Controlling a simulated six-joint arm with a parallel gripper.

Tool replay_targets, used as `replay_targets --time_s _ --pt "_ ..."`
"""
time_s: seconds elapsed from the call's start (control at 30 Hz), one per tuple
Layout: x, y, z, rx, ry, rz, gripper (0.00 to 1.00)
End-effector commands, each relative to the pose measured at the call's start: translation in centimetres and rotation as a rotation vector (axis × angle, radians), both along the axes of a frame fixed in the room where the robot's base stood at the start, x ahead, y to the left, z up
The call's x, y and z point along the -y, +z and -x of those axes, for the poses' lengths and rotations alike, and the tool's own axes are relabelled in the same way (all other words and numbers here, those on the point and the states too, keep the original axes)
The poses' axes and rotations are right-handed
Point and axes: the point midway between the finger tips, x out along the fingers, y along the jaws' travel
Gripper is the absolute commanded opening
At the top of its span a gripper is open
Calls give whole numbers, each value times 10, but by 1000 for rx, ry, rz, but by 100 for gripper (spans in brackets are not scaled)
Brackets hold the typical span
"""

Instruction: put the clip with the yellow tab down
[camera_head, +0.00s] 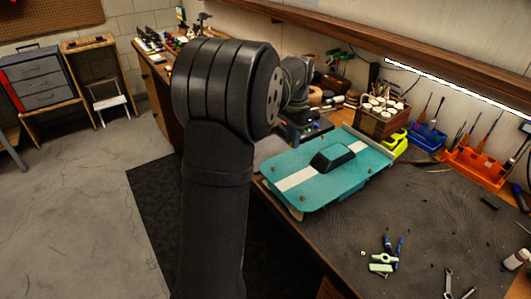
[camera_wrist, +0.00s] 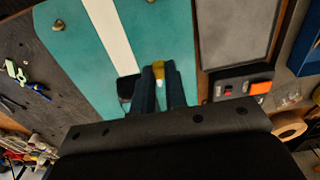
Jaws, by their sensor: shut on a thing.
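In the wrist view, my gripper (camera_wrist: 162,75) is shut on the clip with the yellow tab (camera_wrist: 158,68). Only the yellow tab shows between the dark fingers; the rest of the clip is hidden. The gripper is over the edge of the teal car body with a white stripe (camera_wrist: 85,60), beside a grey panel with a wooden border (camera_wrist: 238,35). I cannot tell its height. In the head view, the car body (camera_head: 330,175) lies on the bench, and my arm hides the fingers and the clip.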

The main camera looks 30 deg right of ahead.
Motion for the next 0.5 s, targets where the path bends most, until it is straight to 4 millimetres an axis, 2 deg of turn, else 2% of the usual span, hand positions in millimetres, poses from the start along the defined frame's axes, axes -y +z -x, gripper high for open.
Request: replay_targets --time_s 0.1,0.23,0.37,0.5 --pt "17 -5 -19 0 6 0 0" --pt "26 -7 -30 0 8 0 0" --pt "27 -12 -40 0 11 -1 0" --pt "19 -28 -65 -2 14 -2 0"
